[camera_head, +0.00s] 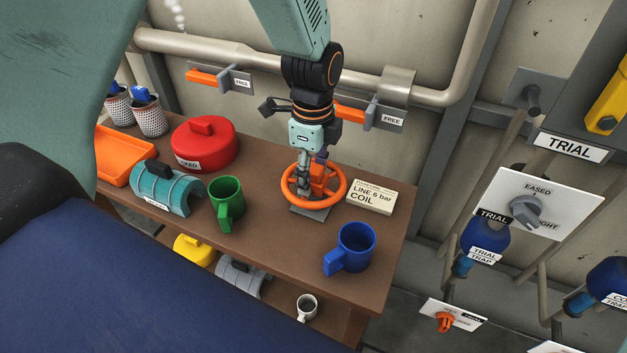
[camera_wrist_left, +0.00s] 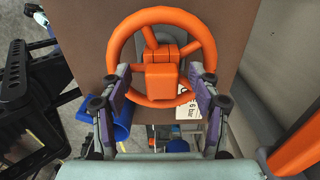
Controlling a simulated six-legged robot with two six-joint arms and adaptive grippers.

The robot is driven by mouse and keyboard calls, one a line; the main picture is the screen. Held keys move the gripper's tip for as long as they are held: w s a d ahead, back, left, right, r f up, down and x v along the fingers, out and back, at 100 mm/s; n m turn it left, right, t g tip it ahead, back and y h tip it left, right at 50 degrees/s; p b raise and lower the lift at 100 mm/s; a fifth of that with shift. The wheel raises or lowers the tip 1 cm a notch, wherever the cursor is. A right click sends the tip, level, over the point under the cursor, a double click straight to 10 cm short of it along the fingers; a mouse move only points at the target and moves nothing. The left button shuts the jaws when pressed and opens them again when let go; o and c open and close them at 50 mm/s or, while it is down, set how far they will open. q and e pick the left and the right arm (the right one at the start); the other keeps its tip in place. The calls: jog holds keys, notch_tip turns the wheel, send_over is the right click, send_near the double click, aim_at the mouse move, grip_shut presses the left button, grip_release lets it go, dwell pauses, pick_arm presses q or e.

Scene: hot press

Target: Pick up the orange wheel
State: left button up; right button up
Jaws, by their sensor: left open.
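The orange wheel (camera_head: 337,196) is a spoked handwheel on a small grey base plate (camera_head: 310,211), on the brown table near its right end. My left gripper (camera_head: 304,188) points down at the wheel from above. In the left wrist view the wheel (camera_wrist_left: 204,45) fills the upper middle. There my left gripper (camera_wrist_left: 159,84) is open, with one finger on each side of the wheel's orange hub block (camera_wrist_left: 160,82). I cannot tell whether the fingers touch the wheel. My right gripper is not in view.
A pipe (camera_head: 230,50) runs along the wall behind.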

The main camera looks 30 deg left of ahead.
pick_arm(q)
jog(key=shift+s+d+r, duration=0.15)
jog(key=shift+s+r, duration=0.1)
jog(key=shift+s, duration=0.05)
jog(key=shift+w+f, duration=0.4)
jog(key=shift+w, duration=0.25)
jog(key=c, duration=0.4)
jog(key=shift+c, duration=0.6)
jog(key=shift+s+r, duration=0.3)
jog(key=shift+s, duration=0.25)
jog(key=c, duration=0.5)
jog(key=shift+w+f, duration=0.25)
jog(key=shift+w, duration=0.2)
grip_shut()
jog(key=shift+s+r, duration=0.25)
